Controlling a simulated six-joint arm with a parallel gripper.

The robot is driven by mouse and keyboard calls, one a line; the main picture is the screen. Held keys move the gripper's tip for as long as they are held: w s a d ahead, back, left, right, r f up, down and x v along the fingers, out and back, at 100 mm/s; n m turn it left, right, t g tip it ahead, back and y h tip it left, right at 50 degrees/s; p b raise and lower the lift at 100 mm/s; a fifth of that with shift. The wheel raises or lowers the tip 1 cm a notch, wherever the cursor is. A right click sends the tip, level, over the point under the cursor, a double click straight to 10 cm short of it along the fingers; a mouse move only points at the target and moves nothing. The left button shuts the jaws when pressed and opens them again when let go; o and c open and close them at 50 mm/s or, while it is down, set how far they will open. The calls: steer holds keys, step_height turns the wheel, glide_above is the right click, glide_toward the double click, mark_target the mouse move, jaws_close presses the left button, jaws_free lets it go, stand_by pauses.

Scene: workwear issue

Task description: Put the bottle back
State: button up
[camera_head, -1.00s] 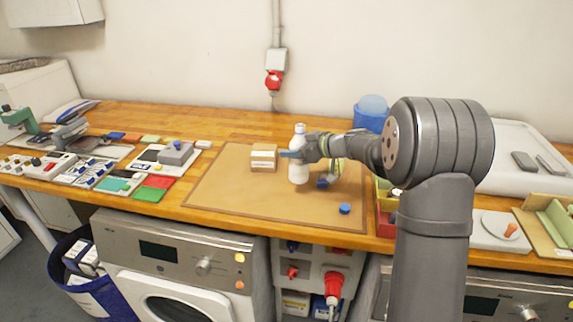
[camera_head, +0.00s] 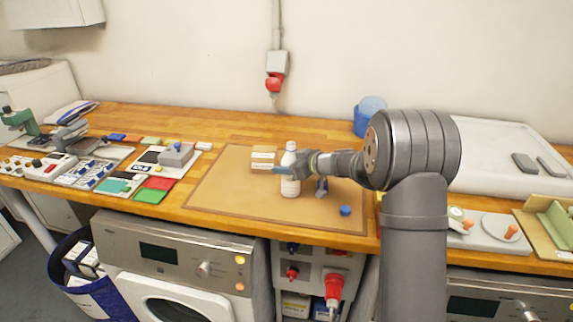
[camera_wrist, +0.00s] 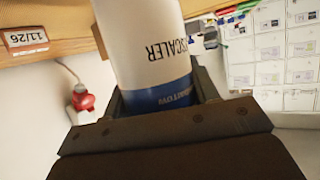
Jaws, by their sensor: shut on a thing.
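The bottle (camera_head: 290,185) is white and stands upright over the brown mat (camera_head: 230,195). I cannot tell whether its base touches the mat. My gripper (camera_head: 289,172) reaches in from the right and is shut around the bottle's body. In the wrist view the bottle (camera_wrist: 150,40) sits between the fingers (camera_wrist: 165,98), with dark "SCALER" lettering and a blue band on its label. Part of the bottle's side is hidden by the fingers.
A small cardboard box (camera_head: 263,160) sits just behind and left of the bottle. A blue cap (camera_head: 345,210) lies on the mat to the right. A blue container (camera_head: 368,110) stands behind my arm. The mat's left and front left parts are clear.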

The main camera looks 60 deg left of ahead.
steer(key=o, duration=1.2)
steer(key=shift+w+d+r, duration=0.1)
steer(key=shift+d+r, duration=0.05)
steer(key=shift+r, duration=0.1)
steer(key=v, duration=1.1)
steer(key=shift+w+d+r, duration=0.1)
steer(key=shift+d, duration=0.15)
